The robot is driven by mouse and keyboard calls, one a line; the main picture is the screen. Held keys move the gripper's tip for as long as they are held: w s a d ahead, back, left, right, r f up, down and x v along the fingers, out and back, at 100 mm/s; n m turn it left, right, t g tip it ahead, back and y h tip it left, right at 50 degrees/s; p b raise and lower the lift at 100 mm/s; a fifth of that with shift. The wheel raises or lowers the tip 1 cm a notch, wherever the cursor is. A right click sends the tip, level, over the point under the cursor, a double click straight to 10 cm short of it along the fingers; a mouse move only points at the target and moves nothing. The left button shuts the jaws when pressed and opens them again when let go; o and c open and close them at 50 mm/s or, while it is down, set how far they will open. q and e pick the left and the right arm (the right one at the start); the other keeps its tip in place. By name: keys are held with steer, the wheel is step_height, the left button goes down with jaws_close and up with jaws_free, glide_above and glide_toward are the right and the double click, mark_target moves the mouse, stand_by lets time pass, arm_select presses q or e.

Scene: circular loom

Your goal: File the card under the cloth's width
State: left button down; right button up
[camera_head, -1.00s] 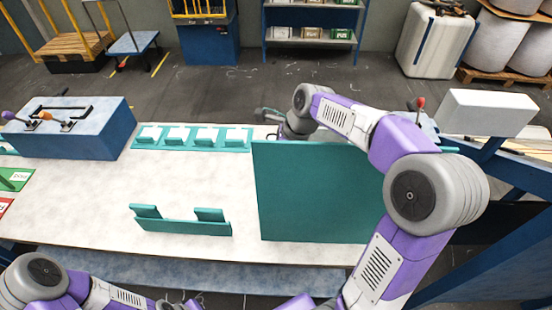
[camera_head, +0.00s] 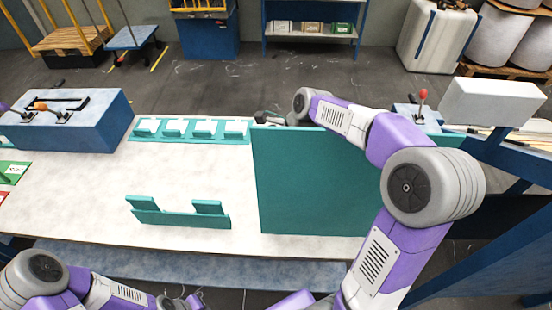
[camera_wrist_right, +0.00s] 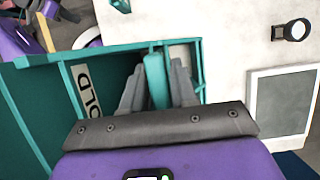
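A large teal panel (camera_head: 310,185) stands upright at the right of the table and hides my right gripper in the head view. In the right wrist view, the gripper's grey fingers (camera_wrist_right: 158,85) reach into a teal compartmented holder (camera_wrist_right: 62,72). A narrow teal upright (camera_wrist_right: 157,78) lies between the fingers; I cannot tell whether they press on it. A pale plate marked "OLD" (camera_wrist_right: 88,92) is left of them, and a pale face (camera_wrist_right: 183,55) shows beyond them. I cannot identify a separate card or a cloth.
A teal rack with several white blocks (camera_head: 190,130) lies at the back of the table. A low teal stand with two raised tabs (camera_head: 180,217) is in front. A blue console (camera_head: 85,125) stands left. The white table between them (camera_head: 90,185) is clear.

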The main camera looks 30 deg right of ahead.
steer(key=o, duration=0.4)
steer(key=shift+r, duration=0.1)
steer(key=shift+c, duration=0.2)
steer(key=p+v, duration=0.1)
steer(key=v, duration=0.6)
steer(key=shift+s+d+r, duration=0.1)
steer(key=shift+r, duration=0.15)
